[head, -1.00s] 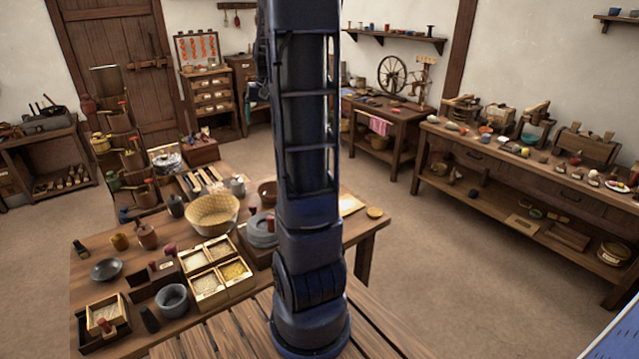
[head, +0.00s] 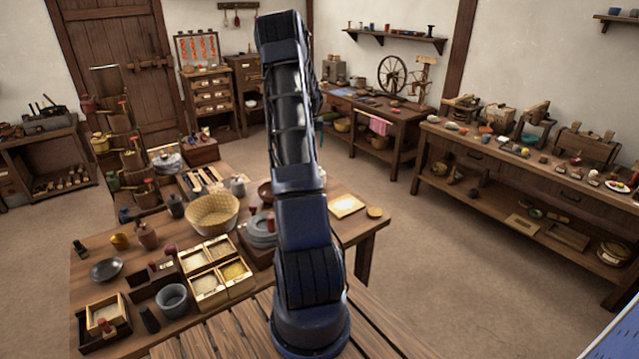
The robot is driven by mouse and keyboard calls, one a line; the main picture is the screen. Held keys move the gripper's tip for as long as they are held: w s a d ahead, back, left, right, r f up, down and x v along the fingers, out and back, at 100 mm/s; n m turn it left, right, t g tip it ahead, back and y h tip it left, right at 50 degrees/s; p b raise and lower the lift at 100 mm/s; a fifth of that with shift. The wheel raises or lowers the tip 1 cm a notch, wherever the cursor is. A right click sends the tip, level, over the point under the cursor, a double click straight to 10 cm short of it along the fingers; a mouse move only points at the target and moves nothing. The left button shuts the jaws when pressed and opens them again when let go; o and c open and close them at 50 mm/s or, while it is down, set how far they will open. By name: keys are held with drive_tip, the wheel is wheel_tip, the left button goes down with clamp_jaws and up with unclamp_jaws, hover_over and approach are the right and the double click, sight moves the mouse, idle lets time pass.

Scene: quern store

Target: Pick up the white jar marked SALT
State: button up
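I cannot make out a white jar marked SALT in the head view. A small pale grey lidded pot (head: 238,187) stands at the back of the near table, but no lettering on it is readable. A darker pot (head: 176,206) stands to its left. My blue arm rises through the middle of the picture and hides part of the table and room behind it. My gripper is not in view, so its fingers and anything in them cannot be seen.
The near table (head: 90,247) holds a woven basket (head: 211,228), grain boxes (head: 236,294), a grey stone bowl (head: 172,300) and a quern (head: 262,236). A long crowded workbench (head: 540,178) stands at right. The floor between is clear.

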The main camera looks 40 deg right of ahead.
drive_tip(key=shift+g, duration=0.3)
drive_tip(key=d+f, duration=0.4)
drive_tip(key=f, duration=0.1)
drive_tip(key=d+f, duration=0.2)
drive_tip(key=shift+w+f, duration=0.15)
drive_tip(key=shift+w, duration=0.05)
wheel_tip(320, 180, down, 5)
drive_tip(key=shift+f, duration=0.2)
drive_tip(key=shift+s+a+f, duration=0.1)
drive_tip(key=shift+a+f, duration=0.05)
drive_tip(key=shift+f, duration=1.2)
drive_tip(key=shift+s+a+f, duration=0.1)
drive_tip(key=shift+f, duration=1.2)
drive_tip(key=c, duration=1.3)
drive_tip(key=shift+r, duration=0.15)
